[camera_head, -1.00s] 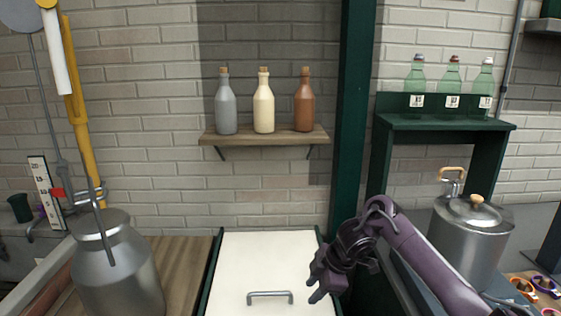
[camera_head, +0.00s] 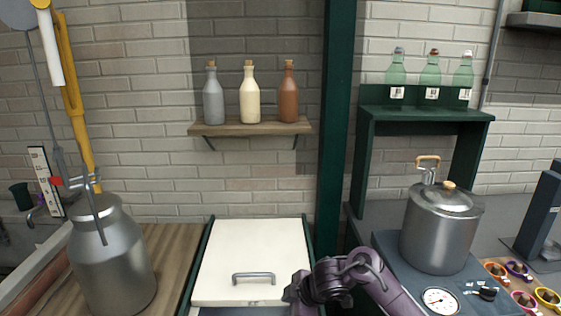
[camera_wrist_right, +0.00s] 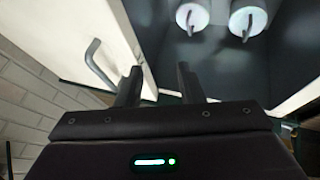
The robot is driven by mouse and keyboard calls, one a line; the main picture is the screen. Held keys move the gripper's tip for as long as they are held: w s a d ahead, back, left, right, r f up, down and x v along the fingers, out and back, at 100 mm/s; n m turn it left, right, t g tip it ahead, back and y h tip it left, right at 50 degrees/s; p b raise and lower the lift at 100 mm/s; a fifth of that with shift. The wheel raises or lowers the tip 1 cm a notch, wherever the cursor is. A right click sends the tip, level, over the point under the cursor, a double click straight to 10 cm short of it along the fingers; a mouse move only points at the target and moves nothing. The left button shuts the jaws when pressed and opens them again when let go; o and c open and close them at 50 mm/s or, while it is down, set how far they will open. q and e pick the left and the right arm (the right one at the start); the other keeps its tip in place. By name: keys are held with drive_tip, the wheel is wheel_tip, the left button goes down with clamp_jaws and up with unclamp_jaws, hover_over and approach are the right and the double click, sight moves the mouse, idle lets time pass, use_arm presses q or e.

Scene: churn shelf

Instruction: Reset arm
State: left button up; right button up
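My right arm, purple with a dark wrist, comes in from the bottom right in the head view. Its gripper (camera_head: 298,297) is low in the picture, by the lower right corner of a white panel (camera_head: 253,240) with a grey bar handle (camera_head: 254,276). The fingers are cut off or hard to make out there. In the right wrist view the two dark fingers (camera_wrist_right: 160,76) stand apart with nothing between them. The handle (camera_wrist_right: 97,64) and white panel (camera_wrist_right: 118,38) lie left of the fingers. My left gripper is not in view.
A metal churn (camera_head: 112,262) stands at the left. A wooden shelf (camera_head: 250,128) holds three bottles. A green stand (camera_head: 425,115) holds three glass bottles. A lidded pot (camera_head: 440,232) is near my right arm. White discs (camera_wrist_right: 193,17) show in a dark space.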

drive_tip(key=s+f+m+t, duration=0.2)
drive_tip(key=s+f+m, duration=0.1)
drive_tip(key=s+m, duration=0.3)
drive_tip(key=s+d+m+h, duration=0.1)
drive_tip(key=s+d, duration=0.2)
drive_tip(key=s, duration=0.1)
drive_tip(key=s+d+m+h, duration=0.1)
drive_tip(key=s+d+m, duration=0.1)
drive_tip(key=s+d, duration=0.1)
drive_tip(key=s+d+m+h, duration=0.1)
drive_tip(key=s+d+m, duration=0.1)
drive_tip(key=s+d, duration=0.1)
drive_tip(key=shift+s+r+h, duration=0.25)
drive_tip(key=shift+s+h, duration=0.05)
drive_tip(key=shift+s, duration=0.5)
drive_tip(key=s+d+r+m+g+h, duration=0.2)
drive_tip(key=s+d+m, duration=0.3)
drive_tip(key=s+d, duration=0.5)
drive_tip(key=s+a+f+g, duration=0.1)
drive_tip(key=s+f, duration=0.1)
drive_tip(key=f, duration=1.4)
drive_tip(key=s+f+g, duration=0.1)
drive_tip(key=s+f, duration=0.2)
drive_tip(key=f, duration=1.3)
drive_tip(key=s+d+f+g, duration=0.1)
drive_tip(key=s+d+f, duration=0.2)
drive_tip(key=s+f, duration=1.3)
drive_tip(key=s, duration=0.2)
drive_tip(key=shift+s+f, duration=0.3)
